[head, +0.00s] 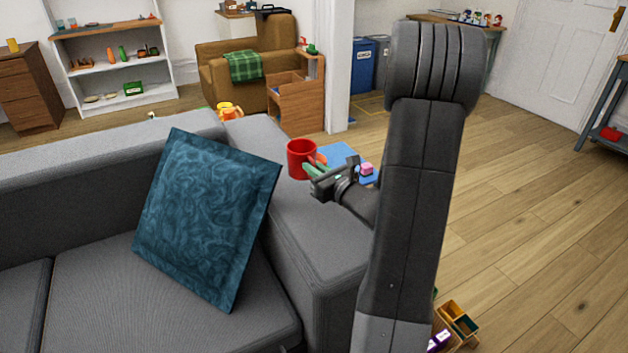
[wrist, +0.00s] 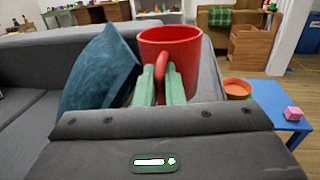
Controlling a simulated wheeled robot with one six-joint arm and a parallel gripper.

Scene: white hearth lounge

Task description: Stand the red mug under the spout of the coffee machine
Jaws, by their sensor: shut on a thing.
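The red mug (head: 301,158) is upright at the grey sofa's right arm in the head view. In the wrist view the red mug (wrist: 172,52) stands straight ahead, its handle facing me. My gripper (head: 316,170) is shut on the handle, with its green fingers (wrist: 160,84) on either side of it. Whether the mug's base touches the sofa arm cannot be told, as the fingers and gripper body hide it. I see no coffee machine in either view.
A teal cushion (head: 205,215) leans on the grey sofa (head: 90,200). A low blue table (wrist: 270,97) stands right of the sofa arm, with an orange bowl (wrist: 237,88) and a pink block (wrist: 293,113). Open wooden floor (head: 540,180) lies to the right.

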